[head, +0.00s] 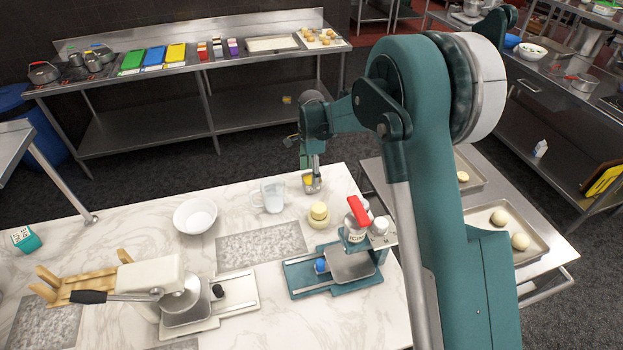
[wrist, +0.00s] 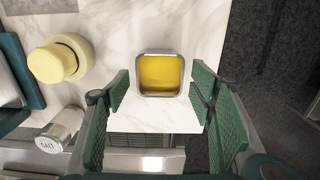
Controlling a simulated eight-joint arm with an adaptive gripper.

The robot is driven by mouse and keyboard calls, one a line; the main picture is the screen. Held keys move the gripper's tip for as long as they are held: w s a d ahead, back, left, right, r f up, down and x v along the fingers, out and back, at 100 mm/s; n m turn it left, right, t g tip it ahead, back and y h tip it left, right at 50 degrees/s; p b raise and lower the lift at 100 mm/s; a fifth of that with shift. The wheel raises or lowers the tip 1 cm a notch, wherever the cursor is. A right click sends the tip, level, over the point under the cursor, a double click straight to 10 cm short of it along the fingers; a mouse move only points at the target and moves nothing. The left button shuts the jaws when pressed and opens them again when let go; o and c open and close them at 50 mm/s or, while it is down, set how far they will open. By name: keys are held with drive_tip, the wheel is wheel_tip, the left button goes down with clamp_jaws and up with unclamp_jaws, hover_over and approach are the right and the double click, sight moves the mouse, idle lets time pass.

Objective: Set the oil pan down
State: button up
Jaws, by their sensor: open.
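The oil pan is a small square metal pan with yellow oil in it. It shows in the head view (head: 312,182) near the far right edge of the marble counter (head: 240,190), and in the wrist view (wrist: 160,75) it looks level on the white marble. My gripper (head: 313,168) is above it in the head view. In the wrist view my gripper (wrist: 160,90) is open, with a green finger on each side of the pan. The pan's underside is hidden.
A pale yellow round container (head: 319,213) stands near the pan. A clear jug (head: 272,196) and a white bowl (head: 196,215) are to its left. The counter edge is close to the pan.

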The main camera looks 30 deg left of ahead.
wheel_tip(320, 180, up, 9)
drive_tip(key=shift+f, duration=0.2)
idle(0.7)
idle(0.4)
